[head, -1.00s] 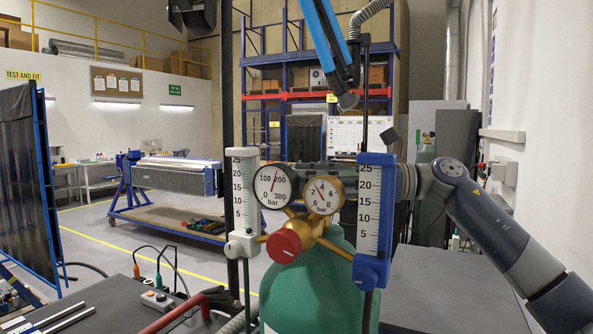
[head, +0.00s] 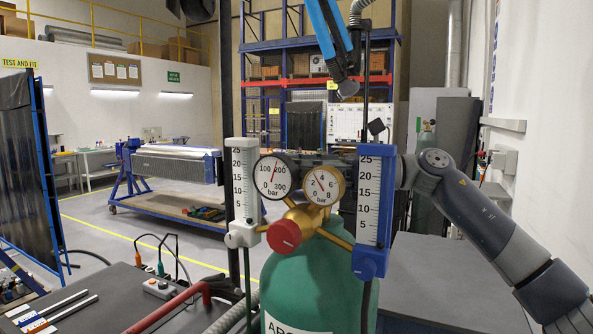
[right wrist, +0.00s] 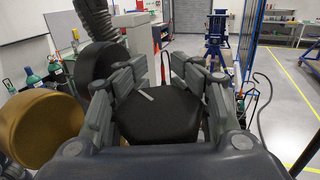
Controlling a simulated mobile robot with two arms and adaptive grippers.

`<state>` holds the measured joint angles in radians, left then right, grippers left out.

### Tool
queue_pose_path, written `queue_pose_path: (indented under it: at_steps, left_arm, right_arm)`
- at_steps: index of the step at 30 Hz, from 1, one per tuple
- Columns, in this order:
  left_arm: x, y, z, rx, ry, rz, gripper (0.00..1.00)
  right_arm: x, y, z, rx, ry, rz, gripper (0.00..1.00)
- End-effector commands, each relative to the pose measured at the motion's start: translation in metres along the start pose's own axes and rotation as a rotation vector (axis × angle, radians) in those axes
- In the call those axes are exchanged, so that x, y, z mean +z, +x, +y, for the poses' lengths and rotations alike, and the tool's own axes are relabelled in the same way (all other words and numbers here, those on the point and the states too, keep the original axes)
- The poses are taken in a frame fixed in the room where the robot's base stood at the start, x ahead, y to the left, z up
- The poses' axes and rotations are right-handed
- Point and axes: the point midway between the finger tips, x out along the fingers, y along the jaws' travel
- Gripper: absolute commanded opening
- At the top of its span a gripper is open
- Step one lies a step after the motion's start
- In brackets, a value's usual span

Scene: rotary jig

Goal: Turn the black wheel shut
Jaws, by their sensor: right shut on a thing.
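The black wheel (right wrist: 160,115) is a dark, many-sided knob with a short pale mark on its top, seen close in the right wrist view. My right gripper (right wrist: 158,75) has its fingers on both sides of the wheel and is shut on it. In the head view my right arm (head: 470,205) reaches in from the right behind the gauges; the wheel and fingertips are hidden there. The left gauge (head: 272,176) and right gauge (head: 324,185) sit on a brass regulator with a red knob (head: 284,236). My left gripper is not in view.
A green cylinder (head: 318,278) stands under the regulator. A white flow tube (head: 242,185) and a blue-ended one (head: 369,190) flank the gauges closely. A brass round part (right wrist: 40,125) lies left of my right gripper. A dark tabletop (head: 450,280) is at right.

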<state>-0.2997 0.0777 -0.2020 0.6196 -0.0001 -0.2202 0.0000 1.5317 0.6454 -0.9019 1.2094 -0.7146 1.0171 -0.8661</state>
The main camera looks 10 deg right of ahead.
Motion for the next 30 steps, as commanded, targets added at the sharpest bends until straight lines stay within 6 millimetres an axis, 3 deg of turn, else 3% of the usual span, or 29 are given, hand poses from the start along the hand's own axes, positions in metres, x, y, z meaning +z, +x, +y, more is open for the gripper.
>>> queue_pose_path:
  at_steps: [19,30]
  left_arm:
    - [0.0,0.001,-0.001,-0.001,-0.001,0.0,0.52]
    - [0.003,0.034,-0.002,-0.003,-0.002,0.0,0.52]
  right_arm:
    - [0.0,-0.002,-0.001,-0.008,0.0,0.001,0.1]
    - [-0.003,-0.004,-0.011,-0.26,-0.004,0.006,0.1]
